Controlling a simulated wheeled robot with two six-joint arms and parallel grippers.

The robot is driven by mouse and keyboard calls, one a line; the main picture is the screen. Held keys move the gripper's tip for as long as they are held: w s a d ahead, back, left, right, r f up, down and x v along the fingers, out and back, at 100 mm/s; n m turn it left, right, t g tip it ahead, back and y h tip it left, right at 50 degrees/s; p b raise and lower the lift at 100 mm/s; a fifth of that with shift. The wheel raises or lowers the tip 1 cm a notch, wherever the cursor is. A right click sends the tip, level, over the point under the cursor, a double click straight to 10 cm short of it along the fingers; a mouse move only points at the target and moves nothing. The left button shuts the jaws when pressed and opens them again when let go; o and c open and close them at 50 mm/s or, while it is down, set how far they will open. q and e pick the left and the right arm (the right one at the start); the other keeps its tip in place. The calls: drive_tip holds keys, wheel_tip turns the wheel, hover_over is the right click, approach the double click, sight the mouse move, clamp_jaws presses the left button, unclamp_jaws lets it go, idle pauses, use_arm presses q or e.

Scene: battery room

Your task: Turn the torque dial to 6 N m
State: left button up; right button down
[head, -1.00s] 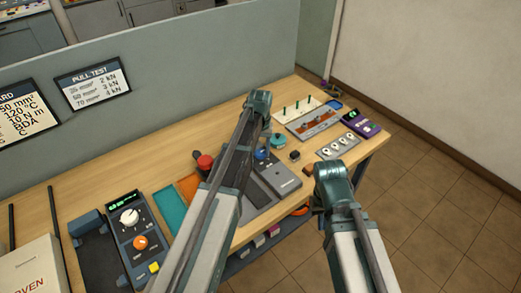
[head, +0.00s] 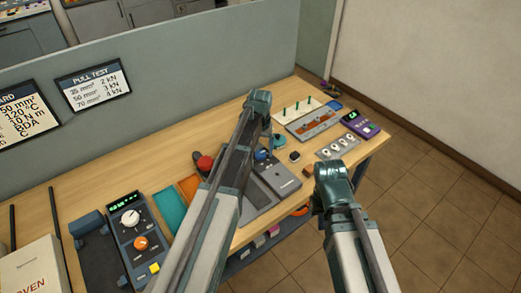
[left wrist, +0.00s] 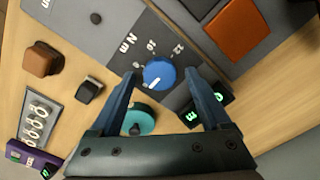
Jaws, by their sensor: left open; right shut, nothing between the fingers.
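The blue torque dial (left wrist: 159,74) sits on a dark panel (left wrist: 128,22) marked N m, with 10 and 12 printed beside it. Its white mark points to the lower left in the left wrist view; the number there cannot be read. My left gripper (left wrist: 163,82) is open, its fingers on either side of the dial; contact cannot be told. In the head view the dial (head: 262,155) shows just beside my left arm, which hides much of its device. My right arm is at the right in the head view, with its fingers hidden.
A teal disc (left wrist: 138,119) with a dark knob, a black block (left wrist: 89,90) and a brown block (left wrist: 42,58) are near the dial. A red button (head: 205,163) stands left of my left arm. A purple device (head: 361,123) stands at the table's right end.

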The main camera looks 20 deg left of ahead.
sight(261, 154)
use_arm(q)
wheel_tip(261, 154, up, 13)
drive_tip(key=p, duration=1.3)
drive_tip(key=shift+r, duration=0.15)
drive_tip(key=s+d+f+m+b, duration=0.1)
drive_tip(key=s+d, duration=0.3)
drive_tip(key=s, duration=0.4)
drive_tip(key=s+d+f+m+b, duration=0.2)
drive_tip(key=s+d, duration=0.3)
drive_tip(key=s, duration=0.3)
drive_tip(key=s+d+f+m+y+b, duration=0.1)
drive_tip(key=s+d+f+m+b, duration=0.1)
drive_tip(key=s, duration=0.6)
drive_tip(key=shift+s+d+f+b, duration=0.2)
drive_tip(key=shift+d+f+b, duration=0.7)
drive_tip(key=shift+d, duration=0.3)
